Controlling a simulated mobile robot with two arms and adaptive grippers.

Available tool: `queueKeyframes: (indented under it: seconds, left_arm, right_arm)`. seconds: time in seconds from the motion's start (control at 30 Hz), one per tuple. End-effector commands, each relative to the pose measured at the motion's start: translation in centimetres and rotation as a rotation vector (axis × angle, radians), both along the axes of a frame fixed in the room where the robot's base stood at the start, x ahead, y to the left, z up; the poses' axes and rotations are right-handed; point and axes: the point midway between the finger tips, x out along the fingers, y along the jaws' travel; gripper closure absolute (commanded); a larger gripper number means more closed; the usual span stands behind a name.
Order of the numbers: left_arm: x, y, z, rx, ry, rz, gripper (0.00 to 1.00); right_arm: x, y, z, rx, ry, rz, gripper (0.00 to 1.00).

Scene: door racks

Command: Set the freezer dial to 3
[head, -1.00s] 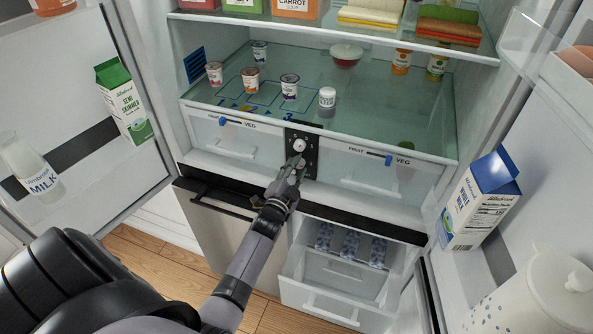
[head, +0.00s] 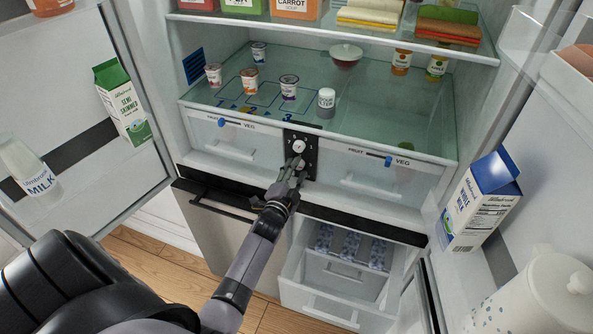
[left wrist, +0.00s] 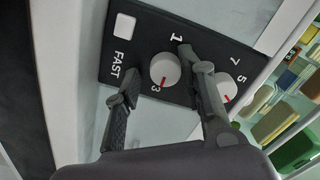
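A black control panel (head: 302,139) stands upright in the middle of the fridge, between the two drawers. It carries two white dials, an upper one (head: 299,146) and a lower one (head: 298,162) close to my left gripper (head: 294,172). In the left wrist view, the fingers of my left gripper (left wrist: 165,105) are spread, with the dial (left wrist: 164,68) nearest the FAST label showing between them. Its red mark lies beside the 3. Contact cannot be told. The other dial (left wrist: 226,86) sits beyond the right finger, near the 5 and 7. My right gripper is out of view.
Clear drawers flank the panel, each with a blue slider. A black ledge (head: 345,217) runs below, above an open lower drawer (head: 333,303). Open doors hold a semi-skimmed carton (head: 122,101) at left and a whole milk carton (head: 480,203) at right.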

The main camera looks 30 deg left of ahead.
Motion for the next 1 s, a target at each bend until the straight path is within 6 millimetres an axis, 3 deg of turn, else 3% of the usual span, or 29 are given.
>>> queueKeyframes:
  seconds: [0.33, 0.47, 0.8, 1.0]
  left_arm:
    - [0.0, 0.2, 0.3, 0.001, -0.006, 0.002, 0.52]
    - [-0.9, 0.0, 0.3, 0.001, -0.005, 0.002, 0.52]
    - [-7.6, -1.5, 0.3, 0.001, -0.004, 0.004, 0.52]
    - [-10.6, -2.2, 0.3, 0.001, -0.004, 0.004, 0.52]
  right_arm:
    - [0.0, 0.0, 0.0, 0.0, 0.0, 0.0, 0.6]
    - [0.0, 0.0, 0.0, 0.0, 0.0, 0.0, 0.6]
    - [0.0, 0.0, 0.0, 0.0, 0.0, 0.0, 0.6]
    - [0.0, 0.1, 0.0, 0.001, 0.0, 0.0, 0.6]
